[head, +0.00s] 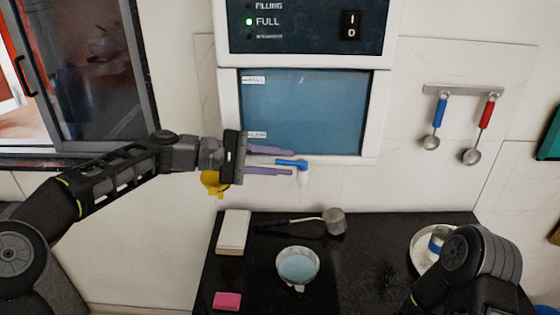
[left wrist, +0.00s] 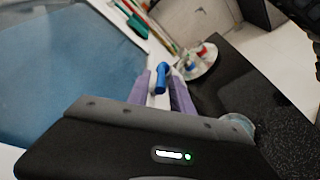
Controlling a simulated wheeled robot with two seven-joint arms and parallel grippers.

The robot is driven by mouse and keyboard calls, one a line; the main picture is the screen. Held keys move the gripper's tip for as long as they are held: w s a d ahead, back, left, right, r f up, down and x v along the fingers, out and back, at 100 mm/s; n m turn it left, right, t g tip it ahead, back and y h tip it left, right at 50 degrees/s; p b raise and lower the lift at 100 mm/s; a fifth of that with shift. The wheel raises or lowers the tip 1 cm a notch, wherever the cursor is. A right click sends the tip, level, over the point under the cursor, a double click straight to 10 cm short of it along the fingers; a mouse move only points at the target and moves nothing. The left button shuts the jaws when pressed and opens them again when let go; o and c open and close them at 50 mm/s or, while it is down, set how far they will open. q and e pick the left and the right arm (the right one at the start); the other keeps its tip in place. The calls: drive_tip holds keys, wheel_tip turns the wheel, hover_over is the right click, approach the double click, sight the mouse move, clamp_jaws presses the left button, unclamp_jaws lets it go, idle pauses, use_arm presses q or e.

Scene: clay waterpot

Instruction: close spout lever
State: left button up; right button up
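The spout lever (head: 292,162) is a small blue handle on a white spout (head: 303,176), at the lower edge of the water dispenser (head: 376,100). My left gripper (head: 280,161) reaches it from the left. Its two purple fingers are apart, with the lever between them near the tips; firm contact cannot be told. In the left wrist view the blue lever (left wrist: 162,76) stands just beyond and between the purple fingers (left wrist: 160,92). My right arm shows at the lower right of the head view, but its gripper is not visible.
A bowl of bluish water (head: 297,266) stands on the black counter (head: 350,285) below the spout. A ladle (head: 334,220), a white block (head: 234,230) and a pink sponge (head: 227,300) lie around it. Blue and red handled scoops (head: 438,112) hang on the wall.

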use_arm(q)
drive_tip(key=shift+o, duration=0.5)
drive_tip(key=shift+a, duration=0.25)
drive_tip(key=b+v, duration=0.2)
drive_tip(key=v, duration=0.5)
drive_tip(key=shift+a+r, duration=0.15)
drive_tip(key=shift+s, duration=0.1)
